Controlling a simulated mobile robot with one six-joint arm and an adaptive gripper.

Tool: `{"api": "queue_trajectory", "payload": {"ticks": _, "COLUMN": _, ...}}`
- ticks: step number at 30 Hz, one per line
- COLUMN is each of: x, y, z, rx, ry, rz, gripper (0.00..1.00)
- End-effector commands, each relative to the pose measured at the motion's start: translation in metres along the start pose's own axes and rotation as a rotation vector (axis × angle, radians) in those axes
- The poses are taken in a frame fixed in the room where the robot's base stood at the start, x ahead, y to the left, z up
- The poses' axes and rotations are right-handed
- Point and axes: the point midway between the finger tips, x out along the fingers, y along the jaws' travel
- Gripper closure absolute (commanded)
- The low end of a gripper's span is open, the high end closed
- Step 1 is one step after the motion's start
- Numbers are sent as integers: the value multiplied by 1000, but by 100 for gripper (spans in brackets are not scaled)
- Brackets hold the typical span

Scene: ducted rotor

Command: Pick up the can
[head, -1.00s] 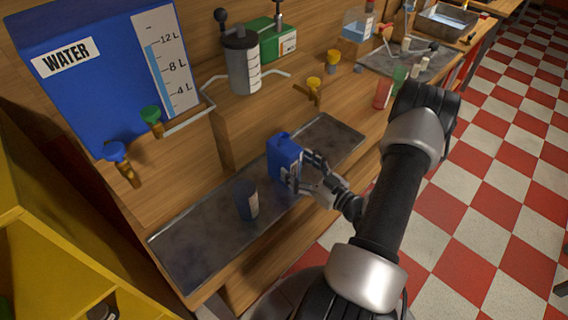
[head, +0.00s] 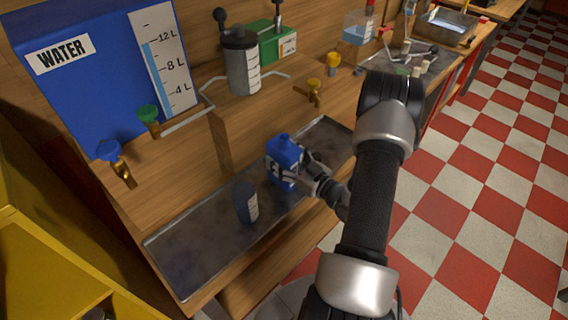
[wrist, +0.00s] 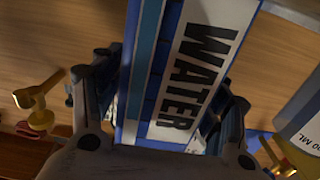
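The can is a blue box-shaped container (head: 284,150) with a blue cap, standing on the metal tray in the head view. In the wrist view, the can (wrist: 190,70) fills the middle, with a white label reading WATER. My gripper (head: 301,170) is at the can's right side, with a finger on each side of it. In the wrist view, my gripper (wrist: 165,110) has its fingers left and right of the can. The fingertips are partly hidden, so I cannot tell whether they press on it.
A dark blue container (head: 246,203) stands on the metal tray (head: 190,252), left of the can. A large blue water tank (head: 100,80) with taps is at the upper left. Brass taps (head: 314,92) jut from the wooden step behind. The tray's left end is clear.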

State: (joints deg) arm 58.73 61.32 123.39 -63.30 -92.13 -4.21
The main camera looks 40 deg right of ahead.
Motion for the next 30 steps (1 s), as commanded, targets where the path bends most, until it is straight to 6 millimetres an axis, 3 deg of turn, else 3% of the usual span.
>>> {"api": "queue_trajectory", "payload": {"ticks": 27, "x": 0, "y": 0, "z": 0, "rx": 0, "ry": -1, "rz": 0, "gripper": 97}}
{"api": "queue_trajectory", "payload": {"ticks": 30, "x": 0, "y": 0, "z": -1, "rx": -2, "ry": 3, "rz": 0, "gripper": 100}}
